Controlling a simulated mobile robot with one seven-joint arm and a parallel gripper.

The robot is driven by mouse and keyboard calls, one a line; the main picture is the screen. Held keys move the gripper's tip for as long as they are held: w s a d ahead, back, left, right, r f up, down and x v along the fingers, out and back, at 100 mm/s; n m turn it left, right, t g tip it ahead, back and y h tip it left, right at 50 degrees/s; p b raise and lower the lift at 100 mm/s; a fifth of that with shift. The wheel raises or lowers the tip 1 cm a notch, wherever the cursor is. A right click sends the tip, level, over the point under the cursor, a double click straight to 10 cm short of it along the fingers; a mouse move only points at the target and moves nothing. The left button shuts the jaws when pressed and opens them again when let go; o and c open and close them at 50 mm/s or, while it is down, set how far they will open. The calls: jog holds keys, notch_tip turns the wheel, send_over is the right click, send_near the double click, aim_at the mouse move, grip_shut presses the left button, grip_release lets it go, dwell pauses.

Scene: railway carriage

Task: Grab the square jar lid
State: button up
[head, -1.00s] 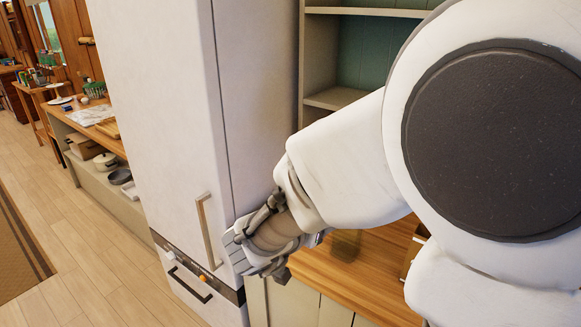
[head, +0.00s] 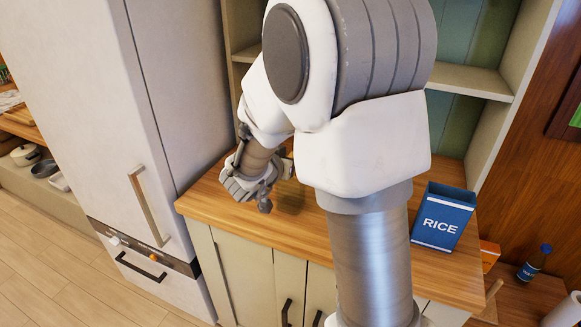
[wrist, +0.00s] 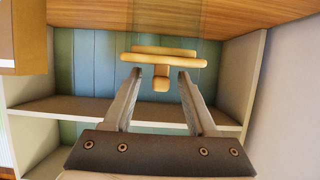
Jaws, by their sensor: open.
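The square jar lid (wrist: 158,57) is pale wood with a small knob, in the upper middle of the wrist view, which shows the scene upside down. It sits on a clear glass jar (wrist: 165,18) on the wooden counter. My gripper (wrist: 159,73) is open, its two fingers at either side of the knob, with gaps visible between them and the knob. In the head view my gripper (head: 250,190) is over the counter's left part. The jar (head: 291,197) shows there faintly beside it; the lid is mostly hidden by my arm.
The wooden counter (head: 280,232) has a blue rice box (head: 442,216) at its right. A tall white fridge (head: 85,90) stands close on the left. Shelves (head: 470,80) rise behind the counter. A dark bottle (head: 535,262) is at the far right.

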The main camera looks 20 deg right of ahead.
grip_shut()
dwell(0.3)
dwell(0.3)
